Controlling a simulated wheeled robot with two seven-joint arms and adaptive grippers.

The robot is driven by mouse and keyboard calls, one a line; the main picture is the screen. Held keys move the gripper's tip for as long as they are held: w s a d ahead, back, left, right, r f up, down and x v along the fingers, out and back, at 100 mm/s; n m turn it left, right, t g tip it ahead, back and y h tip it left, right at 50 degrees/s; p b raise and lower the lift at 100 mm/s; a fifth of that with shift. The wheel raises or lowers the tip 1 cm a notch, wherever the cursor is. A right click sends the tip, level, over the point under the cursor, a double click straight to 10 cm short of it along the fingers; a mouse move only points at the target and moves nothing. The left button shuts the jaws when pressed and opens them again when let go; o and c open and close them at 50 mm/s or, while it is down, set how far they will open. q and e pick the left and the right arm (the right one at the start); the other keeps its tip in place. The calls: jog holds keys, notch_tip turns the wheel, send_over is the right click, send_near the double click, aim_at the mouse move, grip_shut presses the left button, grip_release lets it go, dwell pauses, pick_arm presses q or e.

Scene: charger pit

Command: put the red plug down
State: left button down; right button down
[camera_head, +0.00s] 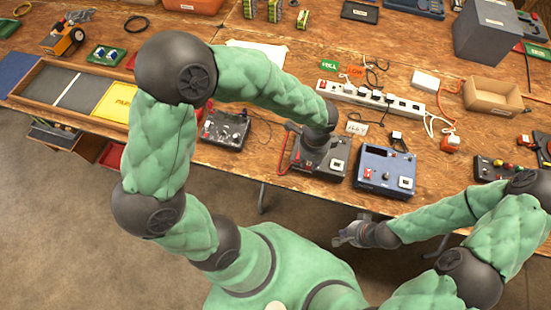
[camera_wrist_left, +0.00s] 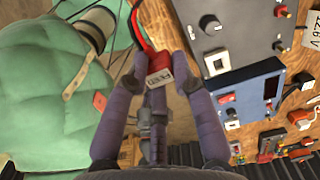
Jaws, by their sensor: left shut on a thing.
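The red plug (camera_wrist_left: 158,68) has a pale lettered label. In the left wrist view it sits between the two purple fingers of my left gripper (camera_wrist_left: 160,75), which is shut on it. A red cable (camera_wrist_left: 137,28) runs up from the plug. In the head view my left gripper (camera_head: 297,129) is over the dark grey device by the table's front edge, largely hidden by my wrist; I cannot make out the plug there. The red cable also shows in the head view (camera_head: 283,158). My right gripper (camera_head: 342,238) is off the table's front edge; its jaw opening is unclear.
The dark grey device (camera_head: 320,165) and a blue device (camera_head: 385,168) stand side by side at the front edge. Another device (camera_head: 225,130) is to the left. A white power strip (camera_head: 370,97) lies behind them. A cardboard box (camera_head: 492,99) stands to the right.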

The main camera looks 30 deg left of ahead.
pick_arm(q)
jog(key=w+a+f+b, duration=0.1)
jog(key=a+f, duration=0.1)
jog(key=a, duration=0.2)
jog(key=a+f+b, duration=0.1)
jog(key=a+f, duration=0.2)
jog(key=a, duration=0.1)
jog(key=w+a+f+b, duration=0.1)
jog(key=a+f+b, duration=0.1)
jog(key=a+f, duration=0.1)
jog(key=shift+w+a+f, duration=0.1)
jog(key=shift+w+a, duration=0.2)
jog(key=shift+a, duration=0.15)
jog(key=shift+w+a+f, duration=0.1)
jog(key=shift+a+f, duration=0.4)
jog(key=shift+f, duration=0.05)
jog(key=f, duration=0.1)
jog(key=f+b, duration=0.2)
jog(key=shift+a+f, duration=0.3)
jog(key=shift+f, duration=0.1)
jog(key=shift+r, duration=0.1)
jog(key=c, duration=1)
grip_release()
jog(key=shift+c, duration=0.2)
